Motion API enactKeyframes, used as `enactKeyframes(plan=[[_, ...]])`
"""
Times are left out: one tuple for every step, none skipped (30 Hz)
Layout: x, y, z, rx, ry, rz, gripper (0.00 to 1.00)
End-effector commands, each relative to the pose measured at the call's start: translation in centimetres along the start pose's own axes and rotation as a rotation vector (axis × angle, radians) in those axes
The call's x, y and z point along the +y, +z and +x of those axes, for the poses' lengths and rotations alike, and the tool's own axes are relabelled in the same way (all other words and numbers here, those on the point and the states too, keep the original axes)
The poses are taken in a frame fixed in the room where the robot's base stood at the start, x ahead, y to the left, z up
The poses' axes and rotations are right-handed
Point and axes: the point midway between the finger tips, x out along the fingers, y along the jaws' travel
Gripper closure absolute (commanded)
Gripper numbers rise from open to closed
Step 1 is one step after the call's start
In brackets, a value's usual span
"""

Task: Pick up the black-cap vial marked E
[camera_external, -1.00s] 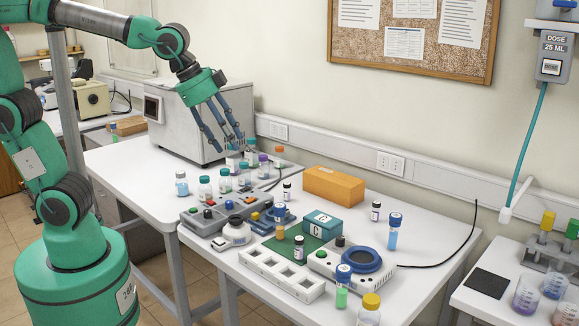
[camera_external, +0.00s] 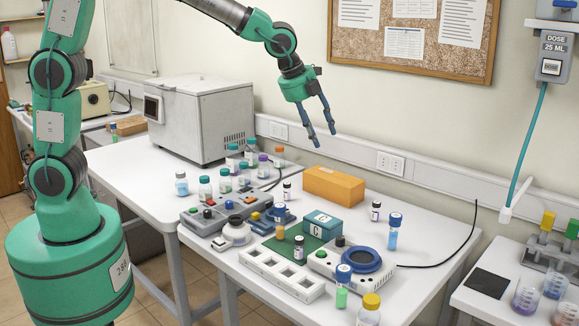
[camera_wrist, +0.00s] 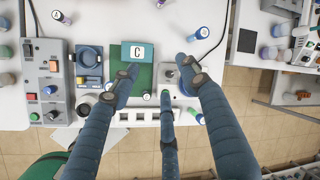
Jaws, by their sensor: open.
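Three small dark-capped vials stand in the external view. One (camera_external: 287,191) is left of the orange box, one (camera_external: 375,211) is right of it, and one (camera_external: 299,248) stands by the green mat. I cannot read a letter E on any of them. In the wrist view, small vials show at the upper left (camera_wrist: 60,17) and top edge (camera_wrist: 160,4).
An orange box (camera_external: 334,186), a teal box marked C (camera_external: 322,223), a white socket strip (camera_external: 281,274) and a blue-ringed device (camera_external: 361,259) crowd the table. Taller capped bottles stand left (camera_external: 205,189) and front (camera_external: 370,311). The table's right side is mostly clear.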

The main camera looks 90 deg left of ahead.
Motion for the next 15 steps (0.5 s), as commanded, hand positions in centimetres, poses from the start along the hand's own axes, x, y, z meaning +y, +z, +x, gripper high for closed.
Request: enactKeyframes(plan=[[-1.0, 0.4, 0.8, -0.003, 0.006, 0.04, 0.54], [-1.4, 0.6, 1.4, -0.005, 0.009, 0.068, 0.54], [-2.1, 0.9, 2.1, -0.007, 0.01, 0.105, 0.54], [-2.5, 1.1, 2.7, -0.009, 0.012, 0.133, 0.54], [-3.0, 1.3, 3.3, -0.011, 0.014, 0.16, 0.54], [-3.6, 1.6, 4.1, -0.013, 0.017, 0.197, 0.54], [-3.9, 1.8, 4.8, -0.014, 0.02, 0.224, 0.54], [-4.4, 2.0, 5.4, -0.015, 0.022, 0.25, 0.54], [-4.9, 2.3, 6.3, -0.017, 0.024, 0.287, 0.54], [-5.3, 2.5, 6.9, -0.018, 0.026, 0.315, 0.54], [-5.7, 2.8, 7.6, -0.019, 0.028, 0.342, 0.54], [-6.1, 3.0, 8.5, -0.02, 0.033, 0.38, 0.54], [-6.4, 3.2, 9.1, -0.021, 0.035, 0.408, 0.54], [-6.8, 3.4, 9.8, -0.022, 0.037, 0.436, 0.54], [-7.2, 3.7, 10.7, -0.022, 0.04, 0.472, 0.54]])
